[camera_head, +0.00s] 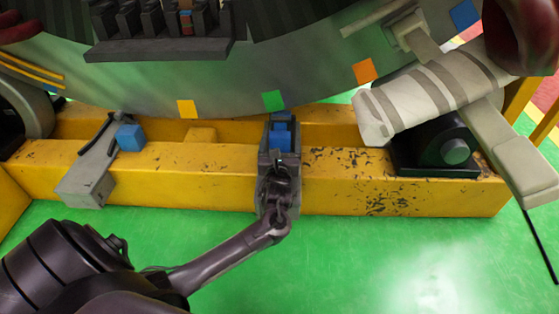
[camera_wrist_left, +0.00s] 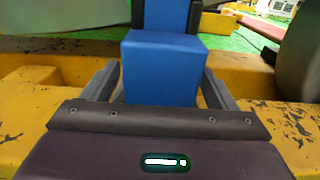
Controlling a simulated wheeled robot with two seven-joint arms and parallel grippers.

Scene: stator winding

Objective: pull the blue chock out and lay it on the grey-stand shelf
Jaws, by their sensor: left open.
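A blue chock (camera_head: 281,138) sits in a grey bracket (camera_head: 265,203) at the middle of the yellow beam. My left gripper (camera_head: 281,152) is open over it. In the left wrist view the blue chock (camera_wrist_left: 163,68) shows as a block with a taller part behind. The fingers of my left gripper (camera_wrist_left: 163,92) stand on either side of it; small gaps show, and contact cannot be made out. I cannot tell which part is the grey-stand shelf. My right gripper is not in view.
The yellow beam (camera_head: 400,195) runs across the view under the large grey ring (camera_head: 225,90). A dark ledge (camera_head: 155,49) with several upright parts is at the upper left. A white wrapped roll (camera_head: 430,95) lies at the right. The green floor (camera_head: 400,260) in front is clear.

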